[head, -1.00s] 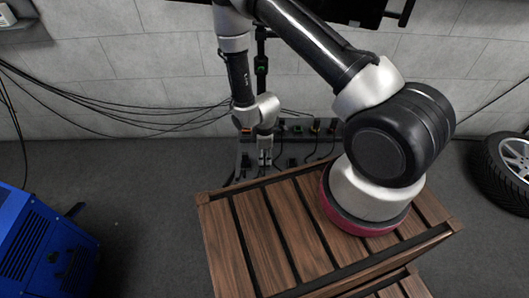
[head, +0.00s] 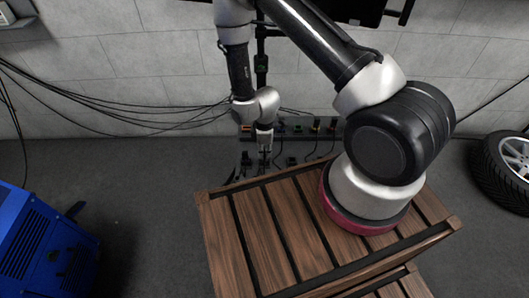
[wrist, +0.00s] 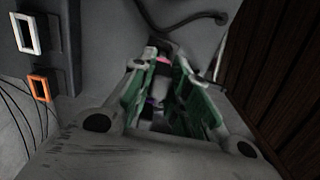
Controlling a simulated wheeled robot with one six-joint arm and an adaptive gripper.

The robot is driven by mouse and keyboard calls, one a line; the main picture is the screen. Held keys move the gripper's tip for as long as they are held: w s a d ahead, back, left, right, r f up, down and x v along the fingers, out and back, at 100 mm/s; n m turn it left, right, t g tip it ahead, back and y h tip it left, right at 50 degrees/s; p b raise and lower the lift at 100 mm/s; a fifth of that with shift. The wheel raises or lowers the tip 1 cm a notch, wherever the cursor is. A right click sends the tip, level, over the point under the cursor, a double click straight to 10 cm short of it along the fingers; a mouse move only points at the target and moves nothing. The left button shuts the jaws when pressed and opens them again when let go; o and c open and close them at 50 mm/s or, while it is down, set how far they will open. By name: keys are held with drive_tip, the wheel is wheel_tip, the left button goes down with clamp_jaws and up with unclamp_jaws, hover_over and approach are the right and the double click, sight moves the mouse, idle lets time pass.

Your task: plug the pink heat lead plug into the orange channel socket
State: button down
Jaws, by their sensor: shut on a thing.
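My gripper (wrist: 160,72) is shut on the pink heat lead plug (wrist: 163,59). Only a small pink part of the plug shows between the green-padded fingers in the wrist view; the rest is hidden. In the head view my gripper (head: 264,151) points down just beyond the wooden slatted top, and the plug is too small to make out. The orange channel socket (wrist: 39,88) is an orange-rimmed opening at the left of the wrist view, apart from my gripper. An orange patch (head: 246,128) shows left of my wrist in the head view.
A white-rimmed socket (wrist: 27,33) is above the orange one in the wrist view. A dark row of coloured sockets (head: 312,129) runs along the wall. Dark cables hang left. A wooden slatted top (head: 262,225) is in front, a blue machine (head: 45,240) at left, a wheel (head: 508,165) at right.

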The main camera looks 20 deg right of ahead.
drive_tip(key=shift+r, duration=2.75)
drive_tip(key=w+d, duration=0.2)
drive_tip(key=w, duration=0.5)
drive_tip(key=shift+w+d, duration=0.2)
drive_tip(key=shift+a, duration=0.1)
drive_tip(key=w+a, duration=0.2)
drive_tip(key=a, duration=0.5)
drive_tip(key=shift+w, duration=0.15)
idle(0.3)
